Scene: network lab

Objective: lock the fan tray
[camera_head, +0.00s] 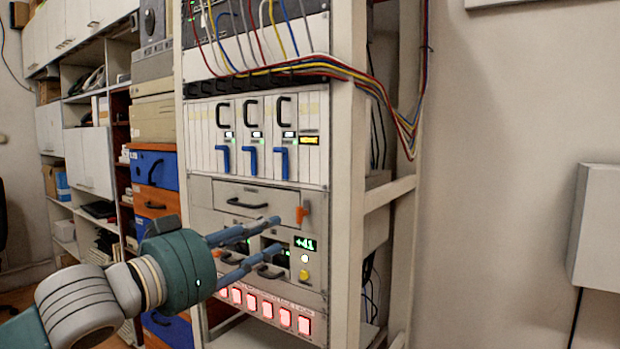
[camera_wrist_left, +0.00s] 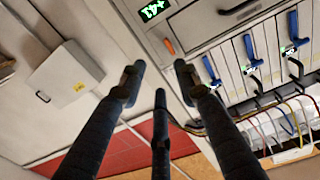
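The fan tray (camera_head: 270,193) is a wide grey drawer front with a black handle, below the card modules in the rack. An orange latch (camera_head: 302,212) sits at its right end; it also shows small in the left wrist view (camera_wrist_left: 169,46). I cannot tell from its angle whether it is locked. My left gripper (camera_head: 277,234) is open and empty, its blue-grey fingers pointing right, just below and left of the latch. They appear apart from it. In the left wrist view the dark fingers (camera_wrist_left: 158,84) are spread with nothing between them. My right gripper is not in view.
Below the tray are smaller black-handled modules, a green "+41" display (camera_head: 305,244) and a yellow knob (camera_head: 304,275). Red-lit buttons (camera_head: 268,311) run along the bottom. Blue-levered cards (camera_head: 252,138) sit above. Cables (camera_head: 400,125) hang at the rack's right post. A wall box (camera_head: 597,228) is at right.

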